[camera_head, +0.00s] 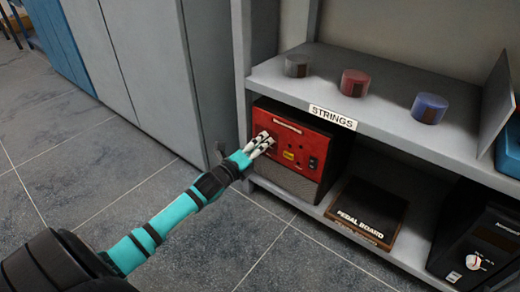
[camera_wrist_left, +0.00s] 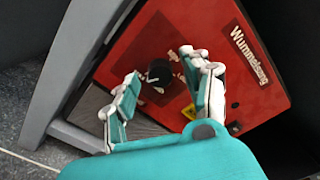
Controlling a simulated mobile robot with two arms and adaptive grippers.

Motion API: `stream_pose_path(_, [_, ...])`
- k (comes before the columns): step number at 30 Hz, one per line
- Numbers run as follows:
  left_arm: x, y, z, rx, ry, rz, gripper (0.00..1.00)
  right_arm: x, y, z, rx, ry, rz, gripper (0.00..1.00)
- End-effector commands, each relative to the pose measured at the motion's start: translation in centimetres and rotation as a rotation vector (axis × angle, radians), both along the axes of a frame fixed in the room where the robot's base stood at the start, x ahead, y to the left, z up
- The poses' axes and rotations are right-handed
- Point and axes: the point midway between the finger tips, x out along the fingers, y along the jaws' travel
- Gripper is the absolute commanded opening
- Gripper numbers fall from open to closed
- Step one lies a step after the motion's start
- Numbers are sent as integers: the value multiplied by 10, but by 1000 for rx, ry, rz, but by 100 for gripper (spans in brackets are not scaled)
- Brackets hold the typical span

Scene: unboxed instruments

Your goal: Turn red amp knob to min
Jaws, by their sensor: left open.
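The red amp (camera_head: 291,149) stands on the lower shelf in the head view, with a red control panel above a grey grille. It also fills much of the left wrist view (camera_wrist_left: 215,40). A round black knob (camera_wrist_left: 159,74) shows on its panel in the left wrist view, with pale markings beside it. My left gripper (camera_head: 262,142) is at the left part of the panel. In the left wrist view its fingers (camera_wrist_left: 160,90) are spread, one on each side of the knob, with gaps between. In the head view the gripper hides the knob. My right gripper is not in view.
The shelf unit's left post (camera_head: 241,70) stands close beside the amp. The upper shelf (camera_head: 395,118) overhangs it and carries several round containers. A pedal board box (camera_head: 367,211) and a black amp (camera_head: 482,245) are to the right. Floor in front is clear.

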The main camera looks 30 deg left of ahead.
Motion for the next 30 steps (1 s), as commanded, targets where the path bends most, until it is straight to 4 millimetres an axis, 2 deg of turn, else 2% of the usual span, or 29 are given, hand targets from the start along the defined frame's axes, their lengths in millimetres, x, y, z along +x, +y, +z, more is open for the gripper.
stream_pose_path(7, [0, 0, 0, 0, 0, 0, 48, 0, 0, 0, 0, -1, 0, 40])
stream_pose_path(18, [0, 0, 0, -1, 0, 0, 0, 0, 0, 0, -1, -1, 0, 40])
stream_pose_path(25, [0, -1, 1, -13, 2, -1, 0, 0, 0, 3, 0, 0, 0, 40])
stream_pose_path(30, [0, -1, 3, -65, 8, -1, 0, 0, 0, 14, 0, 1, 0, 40])
